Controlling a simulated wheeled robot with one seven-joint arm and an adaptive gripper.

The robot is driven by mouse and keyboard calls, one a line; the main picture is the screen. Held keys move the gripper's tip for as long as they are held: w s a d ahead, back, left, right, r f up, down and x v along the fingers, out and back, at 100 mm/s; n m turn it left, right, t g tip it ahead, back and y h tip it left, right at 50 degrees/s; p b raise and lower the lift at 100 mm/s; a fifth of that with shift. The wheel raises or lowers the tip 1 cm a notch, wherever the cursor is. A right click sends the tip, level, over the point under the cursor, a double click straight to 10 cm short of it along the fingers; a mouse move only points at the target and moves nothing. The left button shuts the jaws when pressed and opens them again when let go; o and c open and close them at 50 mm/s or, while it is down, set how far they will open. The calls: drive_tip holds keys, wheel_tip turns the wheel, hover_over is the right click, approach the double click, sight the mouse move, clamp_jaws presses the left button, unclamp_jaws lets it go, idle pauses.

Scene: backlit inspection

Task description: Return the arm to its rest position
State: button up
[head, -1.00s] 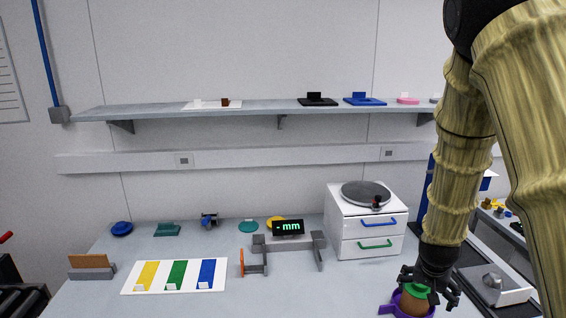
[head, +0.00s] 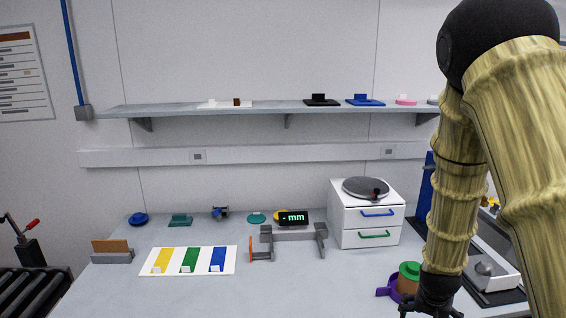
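My arm comes down the right side of the head view, covered in a yellowish wood-grain sleeve. My gripper (head: 432,309) is at the bottom edge, in front of and just right of a brown round piece with a green top (head: 409,276). Its fingers look spread apart, with nothing seen between them; the picture's edge cuts off part of them. The brown piece stands in a purple holder (head: 384,292) on the table, apart from my gripper as far as I can see.
A white two-drawer cabinet (head: 351,214) stands behind the gripper. A wall shelf (head: 280,108) runs above. The front middle of the table (head: 300,290) is clear.

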drive_tip(key=s+a+f+n+g+y+b, duration=0.1)
drive_tip(key=s+a+f+n, duration=0.1)
drive_tip(key=s+a+f, duration=0.3)
drive_tip(key=s+a+f+n+g+y+b, duration=0.1)
drive_tip(key=s+a+f, duration=0.4)
drive_tip(key=s+f, duration=0.9)
drive_tip(key=s+a+f+n+g+b, duration=0.1)
drive_tip(key=s+a+f+n, duration=0.2)
drive_tip(key=s+f, duration=0.7)
drive_tip(key=s+a, duration=0.2)
drive_tip(key=s, duration=0.2)
drive_tip(key=shift+s+a+y, duration=0.15)
drive_tip(key=shift+a+y, duration=0.15)
drive_tip(key=shift+y, duration=0.1)
drive_tip(key=shift+f, duration=0.1)
